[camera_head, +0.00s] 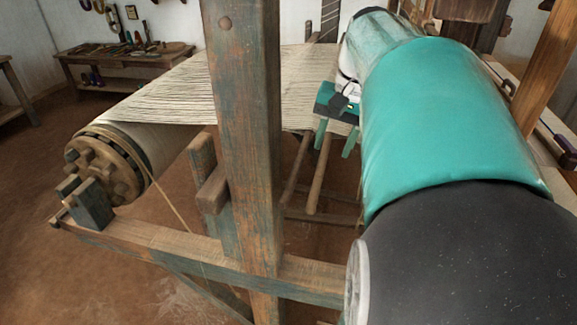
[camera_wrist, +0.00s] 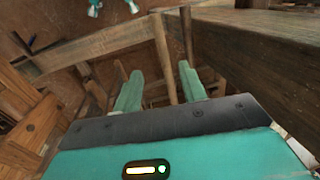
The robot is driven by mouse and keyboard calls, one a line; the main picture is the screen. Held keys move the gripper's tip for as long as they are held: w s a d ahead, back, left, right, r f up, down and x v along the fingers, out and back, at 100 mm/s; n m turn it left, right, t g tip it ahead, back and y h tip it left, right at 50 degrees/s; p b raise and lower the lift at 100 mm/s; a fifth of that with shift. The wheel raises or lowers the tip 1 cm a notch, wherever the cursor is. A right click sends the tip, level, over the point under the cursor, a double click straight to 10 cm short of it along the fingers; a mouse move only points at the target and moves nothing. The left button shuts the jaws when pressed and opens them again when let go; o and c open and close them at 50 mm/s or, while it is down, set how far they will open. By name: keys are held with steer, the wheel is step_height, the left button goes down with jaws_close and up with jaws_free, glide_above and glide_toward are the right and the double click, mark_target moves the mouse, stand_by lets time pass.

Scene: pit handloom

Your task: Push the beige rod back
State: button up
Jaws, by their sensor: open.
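My gripper (camera_head: 333,150) is open, with two teal fingers pointing down below the sheet of pale warp threads. A pale brown rod (camera_head: 319,175), possibly the beige rod, slants down under the threads, just below my fingers in the head view. Two slim rods show past my fingers in the wrist view, one light brown (camera_wrist: 163,52) and one darker (camera_wrist: 187,35). I cannot tell for certain which one is the beige rod, or whether a finger touches it.
A thick wooden post (camera_head: 245,130) stands left of my arm, joined to a low beam (camera_head: 160,245). The warp threads (camera_head: 190,90) run to a roller (camera_head: 105,160) at left. Lower cross bars lie near my gripper. A tool table (camera_head: 125,55) stands behind. Open floor lies left.

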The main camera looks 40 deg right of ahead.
mark_target(315, 192)
steer(key=f, duration=0.4)
steer(key=w+a+f, duration=0.1)
steer(key=f, duration=0.3)
steer(key=w+a+f, duration=0.1)
steer(key=f, duration=0.4)
jaws_close()
